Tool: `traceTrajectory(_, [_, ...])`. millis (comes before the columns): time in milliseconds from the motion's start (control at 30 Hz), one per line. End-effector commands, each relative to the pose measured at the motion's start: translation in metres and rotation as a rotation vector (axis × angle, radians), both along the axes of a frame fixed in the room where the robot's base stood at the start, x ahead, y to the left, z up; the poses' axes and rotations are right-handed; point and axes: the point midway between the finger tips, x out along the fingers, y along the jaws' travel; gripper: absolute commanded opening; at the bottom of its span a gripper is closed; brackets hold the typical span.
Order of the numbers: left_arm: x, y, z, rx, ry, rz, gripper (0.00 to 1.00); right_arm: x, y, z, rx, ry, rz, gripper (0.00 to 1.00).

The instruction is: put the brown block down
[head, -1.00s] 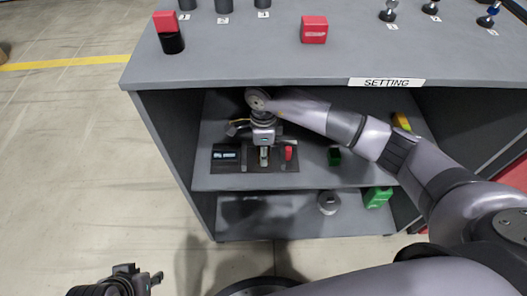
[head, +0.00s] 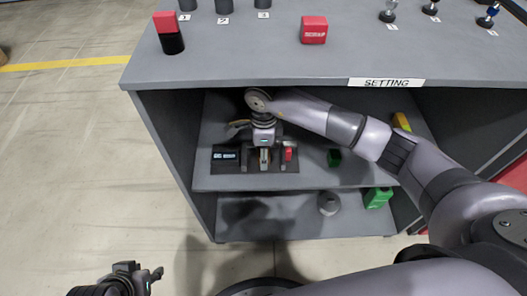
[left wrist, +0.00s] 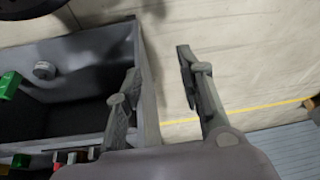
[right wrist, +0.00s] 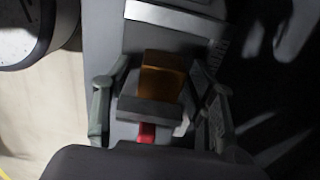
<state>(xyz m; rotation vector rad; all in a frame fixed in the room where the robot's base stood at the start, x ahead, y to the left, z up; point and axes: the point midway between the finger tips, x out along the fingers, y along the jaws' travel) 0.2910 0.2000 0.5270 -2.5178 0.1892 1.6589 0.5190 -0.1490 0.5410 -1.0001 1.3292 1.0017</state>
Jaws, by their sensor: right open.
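The brown block (right wrist: 162,75) shows in the right wrist view, standing at a grey bar-like part (right wrist: 150,110) with a red piece (right wrist: 147,133) in front. My right gripper (right wrist: 158,110) is open, one finger on each side of the block, with gaps to both. In the head view this gripper (head: 265,152) is inside the shelf, over a dark base plate (head: 226,166); I cannot make out the block there. My left gripper (head: 152,276) is empty and apart from the shelf at the bottom left; its spread fingers show in the left wrist view (left wrist: 160,85).
The shelf unit's grey top (head: 250,60) hangs over my right arm. A dark green block (head: 334,157) and a yellow thing (head: 402,122) are on the same shelf. A green box (head: 378,197) and a grey round part (head: 329,203) are on the lower level. Open floor lies left.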

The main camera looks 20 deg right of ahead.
Motion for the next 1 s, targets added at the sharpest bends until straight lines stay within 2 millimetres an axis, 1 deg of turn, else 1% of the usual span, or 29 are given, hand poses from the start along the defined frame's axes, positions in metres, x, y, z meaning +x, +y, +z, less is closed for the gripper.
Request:
traceTrajectory(167, [-0.002, 0.000, 0.001, 0.002, 0.012, 0.000, 0.35, 0.000, 0.000, 0.002, -0.001, -0.002, -0.001, 0.53])
traceTrajectory(233, [-0.012, 0.002, -0.001, 0.009, 0.059, 0.005, 0.35, 0.001, 0.000, 0.006, 0.000, -0.002, 0.000, 0.53])
traceTrajectory(367, [-0.020, 0.005, 0.002, 0.016, 0.093, 0.007, 0.35, 0.002, -0.001, 0.033, -0.001, -0.006, 0.001, 0.53])
traceTrajectory(500, [-0.020, 0.005, 0.007, 0.017, 0.093, 0.008, 0.35, 0.001, 0.000, 0.057, 0.000, -0.004, 0.000, 0.53])
traceTrajectory(633, [-0.020, 0.005, 0.009, 0.017, 0.092, 0.008, 0.35, 0.001, 0.000, 0.072, 0.000, -0.003, 0.000, 0.53])
traceTrajectory(767, [-0.020, 0.005, 0.010, 0.017, 0.091, 0.009, 0.35, 0.000, 0.000, 0.077, 0.000, -0.001, 0.000, 0.53])
traceTrajectory(1000, [-0.020, 0.005, 0.010, 0.016, 0.090, 0.009, 0.35, 0.000, 0.000, 0.078, 0.000, 0.000, -0.001, 0.53])
